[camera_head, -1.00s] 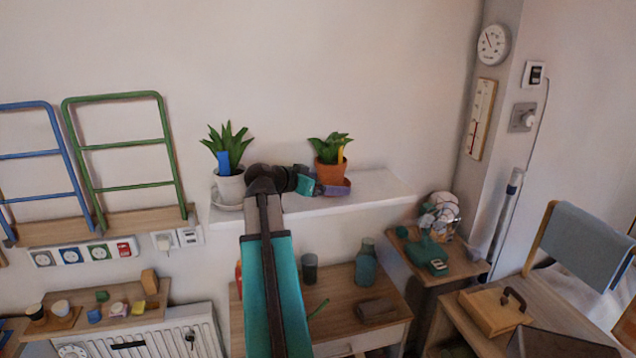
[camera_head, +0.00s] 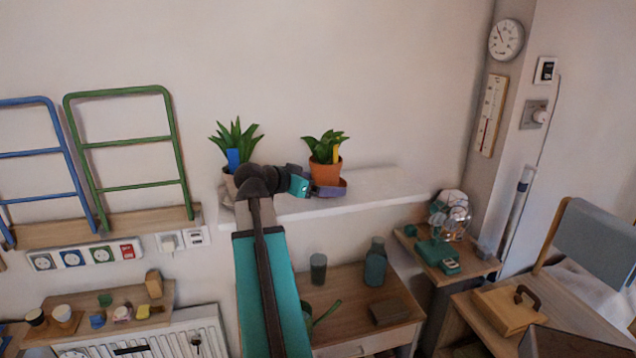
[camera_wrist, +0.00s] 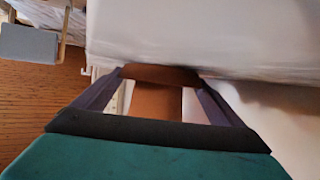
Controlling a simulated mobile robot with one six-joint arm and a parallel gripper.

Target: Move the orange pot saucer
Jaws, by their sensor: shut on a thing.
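The orange saucer (camera_head: 344,183) is on the white wall shelf (camera_head: 385,187), under an orange pot (camera_head: 326,174) with a green plant and a yellow tag. My gripper (camera_head: 328,191) reaches it from the front left, its purple fingers at the saucer's front rim. In the wrist view my gripper (camera_wrist: 160,80) is shut on the saucer (camera_wrist: 160,74), whose orange-brown surface shows between the fingertips. The pot stands upright in the saucer. I cannot tell whether the saucer touches the shelf.
The shelf is clear to the right of the orange pot. Below, a wooden table holds a dark cup (camera_head: 318,268) and a teal bottle (camera_head: 375,264).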

